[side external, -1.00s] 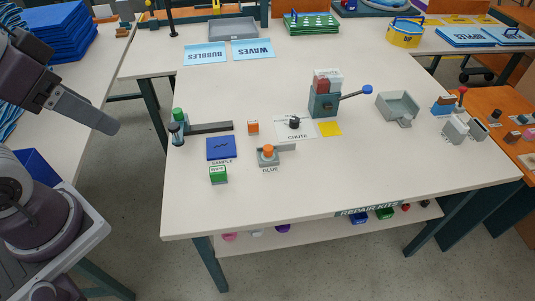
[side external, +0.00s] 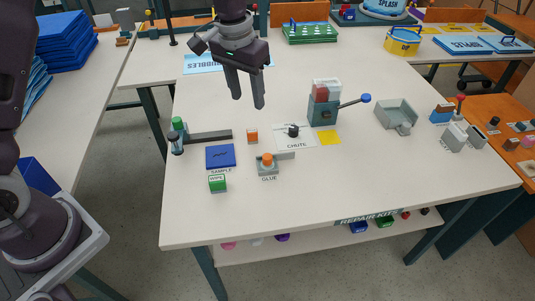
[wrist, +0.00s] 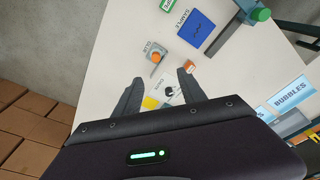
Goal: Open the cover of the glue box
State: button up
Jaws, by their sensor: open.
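The glue box (side external: 267,168) is a small grey box with an orange top piece, standing near the front middle of the table beside the label GLUE. It also shows in the wrist view (wrist: 154,58), above and left of my fingertips. I cannot tell a separate cover edge at this size. My gripper (side external: 248,104) is open and empty, fingers pointing down, high over the table and behind the glue box. In the wrist view my gripper (wrist: 160,82) frames the chute card between its fingers.
Near the glue box are a blue sample pad (side external: 220,156), a green wipe box (side external: 217,184), a small orange block (side external: 252,136) and the chute card (side external: 301,140) with a black knob. A press with a blue-tipped lever (side external: 323,104) stands right. The front table area is clear.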

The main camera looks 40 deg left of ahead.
jog(key=g, duration=0.1)
send_near(268, 156)
jog(key=shift+g, duration=0.3)
jog(key=f, duration=0.9)
jog(key=shift+w+f, duration=0.15)
jog(key=shift+w, duration=0.1)
grip_shut()
